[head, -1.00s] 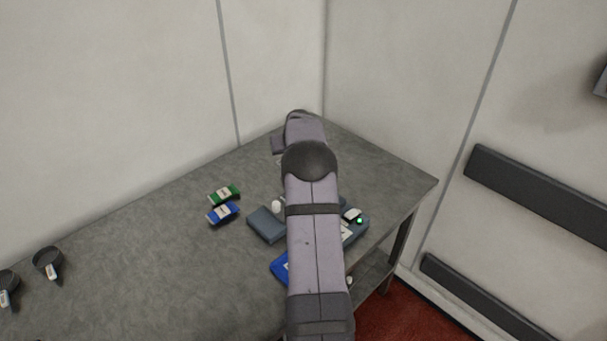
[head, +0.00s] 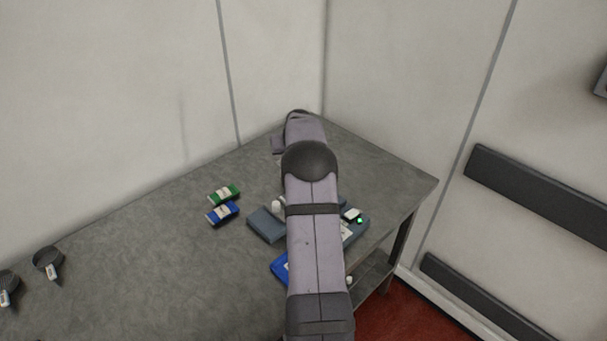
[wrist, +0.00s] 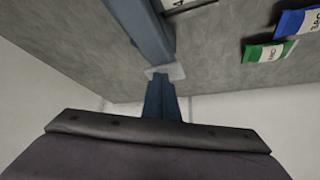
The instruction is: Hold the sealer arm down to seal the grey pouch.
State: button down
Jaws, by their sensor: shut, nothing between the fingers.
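My gripper (wrist: 162,80) shows in the wrist view with its narrow fingers together and empty. The fingertips are close to the end of a blue-grey bar (wrist: 143,32), which looks like the sealer arm; I cannot tell whether they touch. In the head view my own arm covers the gripper and most of the sealer. Part of the blue-grey machine (head: 357,231) shows at the right of my arm, with a green light. I cannot make out the grey pouch in either view.
A green packet (head: 224,195) and a blue packet (head: 222,213) lie left of my arm. A blue-grey block (head: 266,225), a small white cylinder (head: 276,207) and a blue item (head: 281,265) are closer to it. Dark round scoops (head: 48,262) sit far left. The table (head: 150,265) between is clear.

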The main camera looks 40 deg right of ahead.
notch_tip(320, 180, up, 13)
jog(key=p, duration=0.9)
dwell(0.4)
dwell(0.4)
